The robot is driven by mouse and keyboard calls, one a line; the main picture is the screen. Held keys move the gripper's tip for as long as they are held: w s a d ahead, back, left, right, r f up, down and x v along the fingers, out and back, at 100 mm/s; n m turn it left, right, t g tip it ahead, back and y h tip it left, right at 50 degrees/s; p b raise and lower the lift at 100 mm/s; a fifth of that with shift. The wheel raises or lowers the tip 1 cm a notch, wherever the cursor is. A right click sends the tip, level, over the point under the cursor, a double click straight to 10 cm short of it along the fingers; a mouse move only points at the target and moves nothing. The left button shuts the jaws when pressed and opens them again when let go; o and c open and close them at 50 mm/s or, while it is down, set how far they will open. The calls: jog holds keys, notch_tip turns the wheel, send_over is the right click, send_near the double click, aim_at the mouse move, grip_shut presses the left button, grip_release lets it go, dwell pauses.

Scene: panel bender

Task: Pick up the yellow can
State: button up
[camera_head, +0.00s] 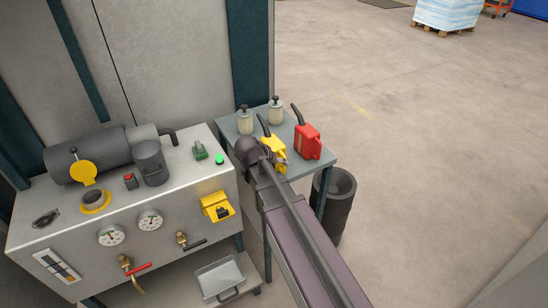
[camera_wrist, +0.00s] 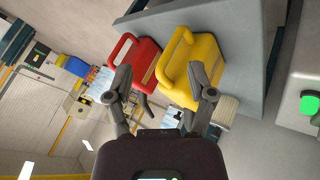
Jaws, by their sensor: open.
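The yellow can (camera_head: 276,151) stands on a small grey side table (camera_head: 318,163), partly hidden behind my arm in the head view. In the wrist view the yellow can (camera_wrist: 207,56) appears large, with its handle loop towards the left. My gripper (camera_wrist: 160,92) is open, its two fingers apart. The right finger overlaps the yellow can's lower part in the picture; I cannot tell if they touch. The left finger lies in front of the red can's side. In the head view my gripper (camera_head: 270,160) is at the yellow can.
A red can (camera_head: 307,142) stands close to the right of the yellow one. Two pale filter canisters (camera_head: 245,121) (camera_head: 276,111) stand behind. A machine bench (camera_head: 180,190) with gauges adjoins on the left. A dark bin (camera_head: 337,200) stands right of the table. Open floor lies beyond.

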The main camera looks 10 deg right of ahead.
aim_at(266, 129)
jog(key=w+a+r+t+h+b, duration=0.2)
jog(key=w+a+r+t, duration=0.3)
jog(key=w+a, duration=0.4)
jog(key=shift+w+a+t+h, duration=0.25)
jog(key=shift+w+t+h, duration=0.2)
jog(key=shift+w, duration=0.45)
jog(key=shift+b, duration=0.3)
jog(key=b+x, duration=0.2)
jog(key=x, duration=0.6)
jog(key=shift+w+d+b, duration=0.2)
jog(key=shift+d+b, duration=0.05)
jog(key=shift+b, duration=0.15)
jog(key=shift+f, duration=0.1)
jog(key=shift+b+x, duration=0.9)
jog(key=shift+x, duration=1.7)
jog(key=shift+s+d, duration=0.15)
